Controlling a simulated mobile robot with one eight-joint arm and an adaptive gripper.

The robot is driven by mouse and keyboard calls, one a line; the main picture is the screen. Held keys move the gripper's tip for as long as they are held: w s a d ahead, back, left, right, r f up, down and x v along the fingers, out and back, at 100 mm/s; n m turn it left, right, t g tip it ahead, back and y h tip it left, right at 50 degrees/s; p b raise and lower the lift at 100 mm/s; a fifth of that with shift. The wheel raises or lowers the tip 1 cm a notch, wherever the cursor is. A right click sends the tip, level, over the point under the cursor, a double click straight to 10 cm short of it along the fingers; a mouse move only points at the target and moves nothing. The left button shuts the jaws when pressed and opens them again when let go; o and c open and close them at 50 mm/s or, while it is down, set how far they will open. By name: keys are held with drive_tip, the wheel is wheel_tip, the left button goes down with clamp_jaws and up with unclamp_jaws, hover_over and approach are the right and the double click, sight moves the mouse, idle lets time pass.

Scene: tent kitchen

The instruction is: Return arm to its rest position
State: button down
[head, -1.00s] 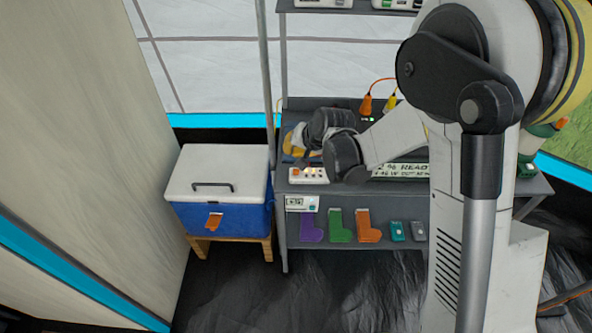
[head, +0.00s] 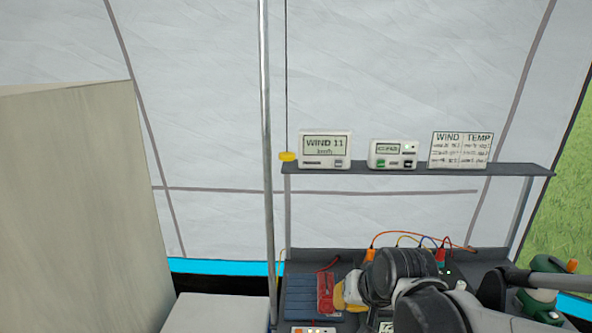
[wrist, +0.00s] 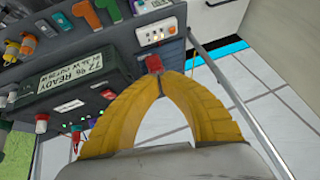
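My gripper (wrist: 157,76) has two curved yellow fingers that come together at their tips in the wrist view. They look shut, with nothing seen between them. A small red thing (wrist: 153,62) shows right at the tips; I cannot tell whether they touch it. In the head view my gripper (head: 345,297) is low in the picture, partly hidden by my dark wrist. It is beside a red device (head: 326,291) on the bench.
A white power strip (wrist: 157,33) and a box with a "READY" display (wrist: 70,78) are near my gripper. A shelf (head: 520,169) with several displays hangs above. A metal pole (head: 267,150) stands left of the bench. A white-lidded cooler (head: 215,313) is at lower left.

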drive_tip(key=s+d+r+h, duration=0.1)
drive_tip(key=s+d, duration=0.3)
drive_tip(key=s, duration=0.4)
drive_tip(key=s+d+r+n+h, duration=0.1)
drive_tip(key=s+d, duration=0.3)
drive_tip(key=s, duration=0.4)
idle(0.6)
